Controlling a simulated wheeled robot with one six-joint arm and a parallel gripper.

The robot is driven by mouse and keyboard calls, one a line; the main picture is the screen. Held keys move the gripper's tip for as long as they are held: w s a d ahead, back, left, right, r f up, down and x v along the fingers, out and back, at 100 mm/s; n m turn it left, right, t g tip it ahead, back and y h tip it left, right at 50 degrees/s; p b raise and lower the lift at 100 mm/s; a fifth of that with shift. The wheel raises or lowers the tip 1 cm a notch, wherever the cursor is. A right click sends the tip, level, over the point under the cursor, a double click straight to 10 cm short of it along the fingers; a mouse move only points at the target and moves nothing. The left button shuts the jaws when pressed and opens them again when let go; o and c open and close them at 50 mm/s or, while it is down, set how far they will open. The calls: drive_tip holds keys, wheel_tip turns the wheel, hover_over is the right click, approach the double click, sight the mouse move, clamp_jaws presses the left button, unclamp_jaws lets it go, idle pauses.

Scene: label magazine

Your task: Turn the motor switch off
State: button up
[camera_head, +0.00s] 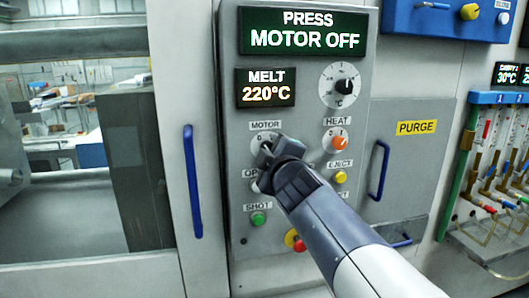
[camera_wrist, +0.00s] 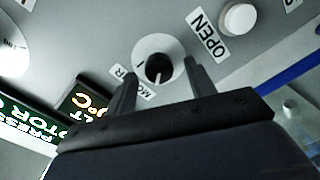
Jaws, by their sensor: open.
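The motor switch is a round white dial (camera_head: 258,137) under the MOTOR label on the grey control panel. My gripper (camera_head: 266,150) is in front of it and hides much of it. In the wrist view the switch's black knob (camera_wrist: 158,70) shows between the two fingers of my gripper (camera_wrist: 159,72), which are open on either side of it. I cannot tell whether the fingers touch the knob, nor clearly which mark it points to. The display (camera_head: 307,30) reads PRESS MOTOR OFF.
A HEAT switch with an orange knob (camera_head: 339,142) is right of the motor switch. The yellow EJECT button (camera_head: 340,177), green SHOT button (camera_head: 258,219) and a red button (camera_head: 299,244) lie lower. Blue handles (camera_head: 190,181) (camera_head: 379,170) flank the panel. The white OPEN button (camera_wrist: 238,18) is close by.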

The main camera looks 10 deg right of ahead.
drive_tip(key=s+p, duration=0.3)
drive_tip(key=s, duration=0.7)
drive_tip(key=shift+s+r+p, duration=0.15)
drive_tip(key=shift+s+p, duration=0.05)
drive_tip(key=shift+p, duration=0.1)
drive_tip(key=w+b, duration=0.3)
drive_tip(key=w, duration=0.7)
drive_tip(key=shift+w+b, duration=0.4)
